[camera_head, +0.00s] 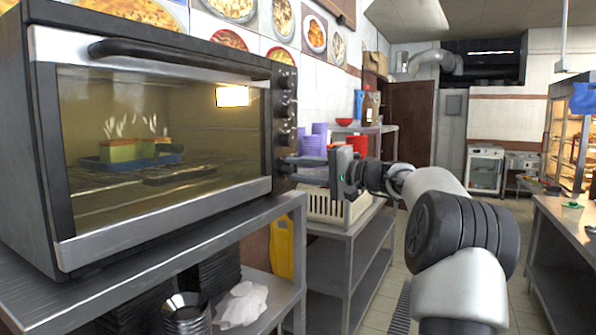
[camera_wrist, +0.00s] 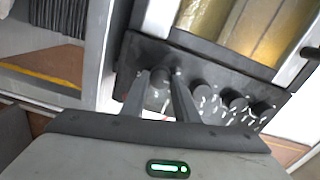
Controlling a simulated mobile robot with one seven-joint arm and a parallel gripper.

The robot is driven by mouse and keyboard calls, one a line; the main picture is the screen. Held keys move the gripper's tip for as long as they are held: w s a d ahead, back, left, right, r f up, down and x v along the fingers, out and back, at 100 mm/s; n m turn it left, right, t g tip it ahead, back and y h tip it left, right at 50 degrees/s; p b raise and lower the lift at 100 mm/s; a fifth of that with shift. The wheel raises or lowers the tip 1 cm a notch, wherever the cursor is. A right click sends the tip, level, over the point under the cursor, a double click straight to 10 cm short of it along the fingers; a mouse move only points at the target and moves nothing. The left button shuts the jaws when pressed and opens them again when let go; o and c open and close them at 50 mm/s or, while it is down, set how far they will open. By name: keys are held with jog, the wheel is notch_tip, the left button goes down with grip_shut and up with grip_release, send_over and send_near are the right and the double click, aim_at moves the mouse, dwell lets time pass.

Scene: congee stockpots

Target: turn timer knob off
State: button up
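The countertop oven (camera_head: 150,150) stands on a metal shelf at the left in the head view, its door closed and its inside lit. A column of dark knobs (camera_head: 286,105) runs down its right front panel. In the wrist view the panel (camera_wrist: 215,75) shows several round black knobs in a row. My gripper (camera_wrist: 162,78) is at the panel, its two fingers apart, with the end knob (camera_wrist: 160,95) between them. Contact with that knob is unclear. In the head view my gripper (camera_head: 295,168) is at the lowest knob, which it partly hides. No knob labels are readable.
Below the oven, the metal shelf (camera_head: 150,250) holds stacked dark trays, bowls and a white cloth (camera_head: 241,305). A beige crate (camera_head: 335,205) sits close under my gripper on a second shelf. The aisle floor to the right is open, with a counter (camera_head: 565,220) beyond.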

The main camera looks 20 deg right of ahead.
jog(key=o, duration=0.4)
jog(key=p+v, duration=0.1)
jog(key=v, duration=1.6)
jog(key=shift+s+d+p, duration=0.15)
jog(key=shift+p, duration=0.25)
